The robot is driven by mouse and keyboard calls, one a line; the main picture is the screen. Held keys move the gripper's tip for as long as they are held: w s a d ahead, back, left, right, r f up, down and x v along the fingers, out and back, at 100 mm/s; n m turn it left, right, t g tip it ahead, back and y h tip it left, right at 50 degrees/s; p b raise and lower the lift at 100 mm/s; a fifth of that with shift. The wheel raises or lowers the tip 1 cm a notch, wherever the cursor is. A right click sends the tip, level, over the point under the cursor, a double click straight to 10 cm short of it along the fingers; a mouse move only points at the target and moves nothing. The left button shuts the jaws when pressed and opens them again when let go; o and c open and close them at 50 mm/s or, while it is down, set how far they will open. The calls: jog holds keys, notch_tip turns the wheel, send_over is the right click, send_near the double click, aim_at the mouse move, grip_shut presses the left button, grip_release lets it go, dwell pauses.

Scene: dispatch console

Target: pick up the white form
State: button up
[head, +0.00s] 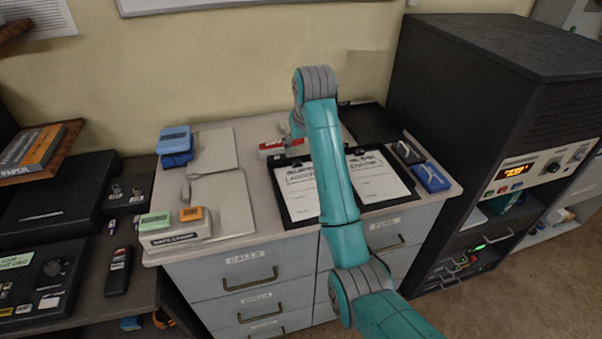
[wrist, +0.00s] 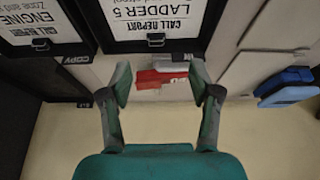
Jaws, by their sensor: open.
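Two white printed forms lie on black clipboards on the grey cabinet top; I cannot tell which one the task means. The left form (head: 298,192) in the head view is partly behind my arm. In the wrist view a form headed "CALL REPORT LADDER 5" (wrist: 150,18) sits under a clip, and the other form (wrist: 42,24) reads "ENGINE". My gripper (wrist: 159,84) is open, beyond the clipboards' clip ends near the wall. A red and white object (wrist: 162,78) shows between its fingers in the picture; nothing is visibly held.
The red and white object (head: 270,149) lies behind the left clipboard. Beige panels (head: 222,208) and a blue item (head: 175,140) lie to the left. Another blue item (head: 431,177) lies to the right. A tall black rack (head: 470,130) stands at right, the wall behind.

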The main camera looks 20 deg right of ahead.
aim_at(298, 163)
jog(key=x, duration=0.5)
jog(key=shift+w+f, duration=0.2)
jog(key=shift+w, duration=0.1)
jog(key=shift+w+d+x, duration=0.1)
jog(key=shift+d+x, duration=0.05)
jog(key=shift+x, duration=1.2)
jog(key=shift+w+d+x, duration=0.1)
jog(key=shift+d+x, duration=0.1)
jog(key=shift+x, duration=1.1)
jog(key=c, duration=1.2)
